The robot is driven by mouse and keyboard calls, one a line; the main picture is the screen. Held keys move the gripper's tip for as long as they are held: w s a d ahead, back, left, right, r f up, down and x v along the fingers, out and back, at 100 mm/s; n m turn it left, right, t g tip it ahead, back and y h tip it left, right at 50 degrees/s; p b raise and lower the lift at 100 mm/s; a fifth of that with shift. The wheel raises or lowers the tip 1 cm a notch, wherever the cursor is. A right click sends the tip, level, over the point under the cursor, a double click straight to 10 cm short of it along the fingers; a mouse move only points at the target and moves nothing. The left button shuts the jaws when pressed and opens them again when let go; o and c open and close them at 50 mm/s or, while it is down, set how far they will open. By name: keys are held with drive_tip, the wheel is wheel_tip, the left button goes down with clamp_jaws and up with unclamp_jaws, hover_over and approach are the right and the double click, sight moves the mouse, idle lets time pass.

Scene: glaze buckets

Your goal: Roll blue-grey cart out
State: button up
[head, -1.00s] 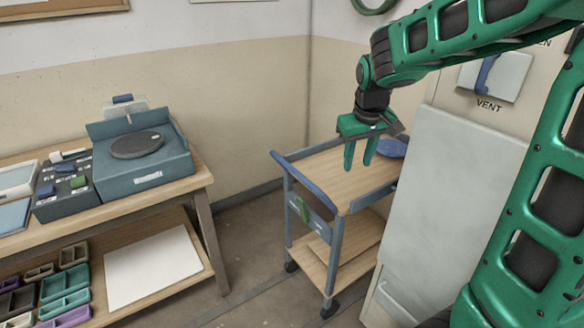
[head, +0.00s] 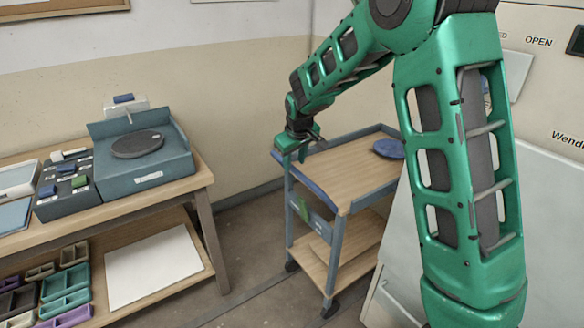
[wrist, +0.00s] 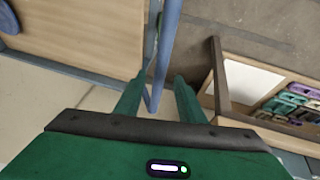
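The blue-grey cart has a wooden top (head: 345,170), a blue push handle (head: 312,188) along its left end and dark castors on the floor. My gripper (head: 290,154) is at the far corner of that handle, fingers pointing down. In the wrist view my gripper (wrist: 158,80) is open, its two green fingers apart. The handle (wrist: 168,40) runs between the fingertips in that view. I cannot tell whether either finger touches it. A green part (head: 304,209) sits on the cart's end panel below the handle. My arm hides the cart's right side.
A blue disc (head: 389,148) lies on the cart top. A wooden bench (head: 200,182) with a blue-grey wheel unit (head: 150,165) stands left, with trays below. A pale cabinet (head: 400,265) is close on the cart's right. Floor (head: 250,250) between bench and cart is clear.

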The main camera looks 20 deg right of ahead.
sight(293, 168)
drive_tip(key=shift+x, duration=1.55)
